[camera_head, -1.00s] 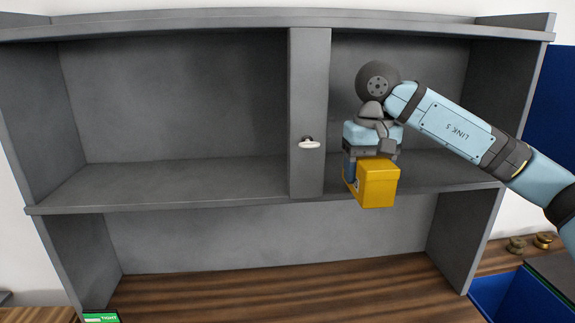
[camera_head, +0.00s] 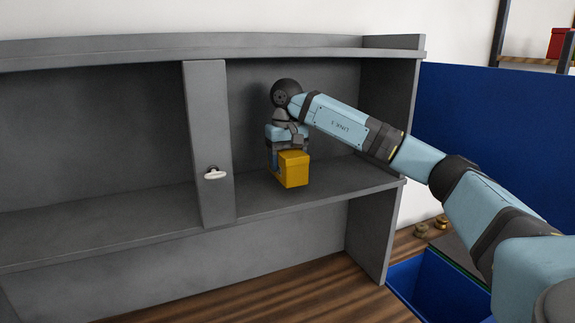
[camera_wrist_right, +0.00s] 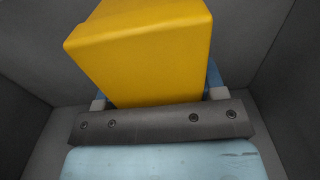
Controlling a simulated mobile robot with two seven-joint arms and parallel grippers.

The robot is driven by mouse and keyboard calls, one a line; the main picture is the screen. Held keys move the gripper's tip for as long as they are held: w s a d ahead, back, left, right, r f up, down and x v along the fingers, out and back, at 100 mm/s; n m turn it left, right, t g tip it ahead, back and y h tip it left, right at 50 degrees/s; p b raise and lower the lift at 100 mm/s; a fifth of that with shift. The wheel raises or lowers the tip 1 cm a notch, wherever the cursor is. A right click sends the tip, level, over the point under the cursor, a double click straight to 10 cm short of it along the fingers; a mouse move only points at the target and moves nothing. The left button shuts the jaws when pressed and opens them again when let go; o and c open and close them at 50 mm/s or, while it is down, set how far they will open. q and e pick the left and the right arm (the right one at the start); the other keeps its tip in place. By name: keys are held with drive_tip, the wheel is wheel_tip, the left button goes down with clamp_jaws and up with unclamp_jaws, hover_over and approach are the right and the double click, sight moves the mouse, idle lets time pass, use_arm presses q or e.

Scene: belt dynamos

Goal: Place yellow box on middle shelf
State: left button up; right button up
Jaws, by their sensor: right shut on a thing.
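The yellow box (camera_head: 294,170) is in the right compartment of the grey shelf unit (camera_head: 340,188), at the level of its middle board. My right gripper (camera_head: 274,160) is shut on the yellow box, reaching in from the right. In the right wrist view the yellow box (camera_wrist_right: 145,50) fills the space between the fingers of the gripper (camera_wrist_right: 157,92). The box looks upright and close to the board; I cannot tell whether it touches. My left gripper is not in view.
A grey divider with a white knob (camera_head: 215,174) stands left of the box. The left compartment (camera_head: 90,150) is empty. A blue bin (camera_head: 440,290) and small brass-coloured parts (camera_head: 441,222) are at the lower right. A blue panel (camera_head: 470,130) stands behind.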

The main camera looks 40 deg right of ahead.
drive_tip(key=shift+w+d, duration=0.7)
drive_tip(key=shift+d, duration=0.05)
wheel_tip(320, 180, down, 3)
drive_tip(key=shift+r+p, duration=0.1)
drive_tip(key=shift+p, duration=0.7)
drive_tip(key=shift+d+f, duration=0.1)
drive_tip(key=shift+f, duration=0.25)
drive_tip(key=shift+f, duration=0.15)
drive_tip(key=o, duration=1.3)
